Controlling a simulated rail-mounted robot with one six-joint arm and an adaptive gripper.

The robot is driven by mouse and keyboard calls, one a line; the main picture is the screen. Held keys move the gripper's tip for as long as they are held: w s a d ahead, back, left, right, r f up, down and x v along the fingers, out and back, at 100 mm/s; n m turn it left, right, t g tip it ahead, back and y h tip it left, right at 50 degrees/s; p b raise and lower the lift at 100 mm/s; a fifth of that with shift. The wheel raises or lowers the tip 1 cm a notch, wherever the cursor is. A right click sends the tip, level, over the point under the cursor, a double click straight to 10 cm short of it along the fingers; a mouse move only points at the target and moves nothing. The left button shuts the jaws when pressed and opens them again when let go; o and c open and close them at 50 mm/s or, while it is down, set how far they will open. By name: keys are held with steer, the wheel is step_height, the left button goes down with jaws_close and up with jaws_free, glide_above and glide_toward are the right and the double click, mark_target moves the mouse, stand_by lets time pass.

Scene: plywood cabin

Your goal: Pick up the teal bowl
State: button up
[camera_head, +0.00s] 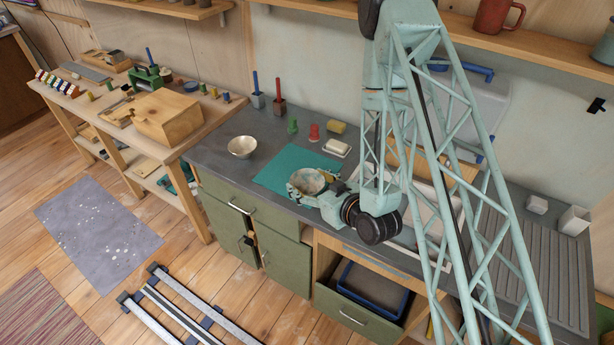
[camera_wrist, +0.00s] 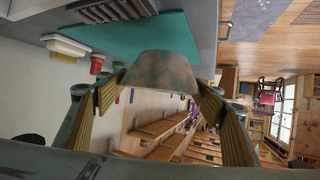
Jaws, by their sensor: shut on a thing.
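The bowl (camera_wrist: 163,72) is dull grey-teal with brownish patches in the wrist view. In the head view its pale, worn inside (camera_head: 310,181) shows near the front edge of the counter. My gripper (camera_head: 314,184) is shut on it, with a ribbed finger pad on either side of the bowl, also seen in the wrist view (camera_wrist: 161,88). A flat teal mat (camera_head: 285,166) lies on the counter behind the bowl. Whether the bowl clears the mat is hard to tell.
A pale bowl (camera_head: 242,147) stands to the left on the dark counter (camera_head: 215,155). Green (camera_head: 292,126) and red (camera_head: 314,132) pieces, a yellow sponge (camera_head: 337,127) and a soap dish (camera_head: 337,148) stand behind the mat. An open drawer (camera_head: 355,315) juts out below.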

mark_target(311, 189)
steer(key=shift+s+d+r+p, duration=0.15)
steer(key=shift+s+p, duration=0.2)
steer(key=shift+p, duration=0.8)
steer(key=shift+s, duration=0.35)
steer(key=shift+s+d+b, duration=0.3)
steer(key=shift+s, duration=0.65)
steer(key=shift+d, duration=0.1)
